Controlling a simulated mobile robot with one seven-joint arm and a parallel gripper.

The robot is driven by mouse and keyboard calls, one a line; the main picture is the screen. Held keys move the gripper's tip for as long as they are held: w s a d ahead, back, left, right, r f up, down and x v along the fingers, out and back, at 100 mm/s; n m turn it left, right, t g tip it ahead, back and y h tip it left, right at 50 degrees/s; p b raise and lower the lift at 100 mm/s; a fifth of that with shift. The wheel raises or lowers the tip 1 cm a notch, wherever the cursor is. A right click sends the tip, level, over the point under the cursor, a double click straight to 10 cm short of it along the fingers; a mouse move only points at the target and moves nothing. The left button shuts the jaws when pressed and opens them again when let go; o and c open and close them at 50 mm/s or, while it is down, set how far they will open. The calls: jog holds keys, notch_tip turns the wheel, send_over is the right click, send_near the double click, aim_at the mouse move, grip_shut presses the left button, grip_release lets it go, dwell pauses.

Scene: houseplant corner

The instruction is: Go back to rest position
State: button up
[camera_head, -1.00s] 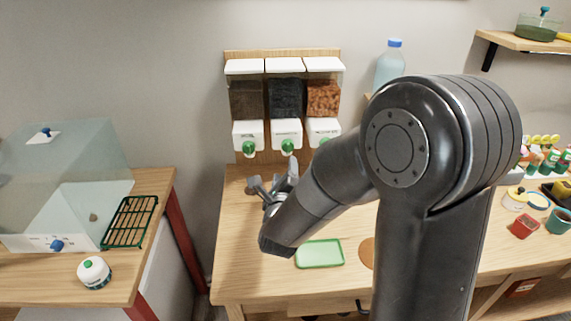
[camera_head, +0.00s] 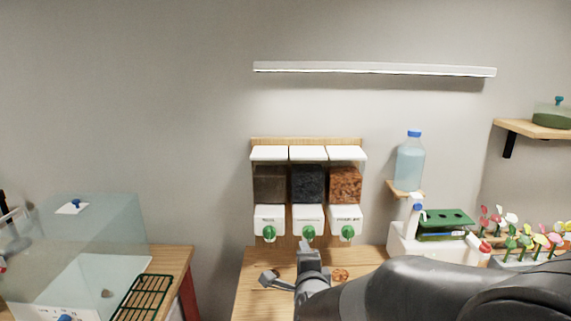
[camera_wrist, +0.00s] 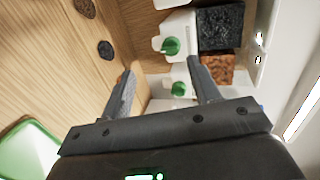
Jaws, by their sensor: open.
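My gripper (camera_head: 288,266) is in front of and just below the wall dispenser, over the wooden table. In the wrist view its two fingers (camera_wrist: 165,88) are spread apart with nothing between them. The dispenser (camera_head: 309,184) has three clear bins with white lids and green knobs. Its bins hold brown, black and reddish-brown material. Two green knobs (camera_wrist: 174,67) and the dark and reddish bins show beyond the fingers in the wrist view. My arm covers the lower right of the head view.
A clear box (camera_head: 85,245) and a green wire rack (camera_head: 141,299) stand on the left table. A water bottle (camera_head: 410,162) sits on a small shelf. Flowers (camera_head: 520,240) stand at the right. A green tray (camera_wrist: 30,150) lies on the table, with small piles of material nearby.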

jog(key=s+d+r+n+g, duration=0.1)
jog(key=s+d+n+g, duration=0.3)
jog(key=s+n, duration=0.4)
jog(key=s+d+r+n+g, duration=0.2)
jog(key=s+d+n+g, duration=0.3)
jog(key=s, duration=1.2)
jog(key=d+n, duration=0.1)
jog(key=n, duration=0.3)
jog(key=shift+s+d+r+h, duration=0.2)
jog(key=shift+s+r+h, duration=0.1)
jog(key=shift+h, duration=0.1)
jog(key=shift+w, duration=0.1)
jog(key=shift+c, duration=0.4)
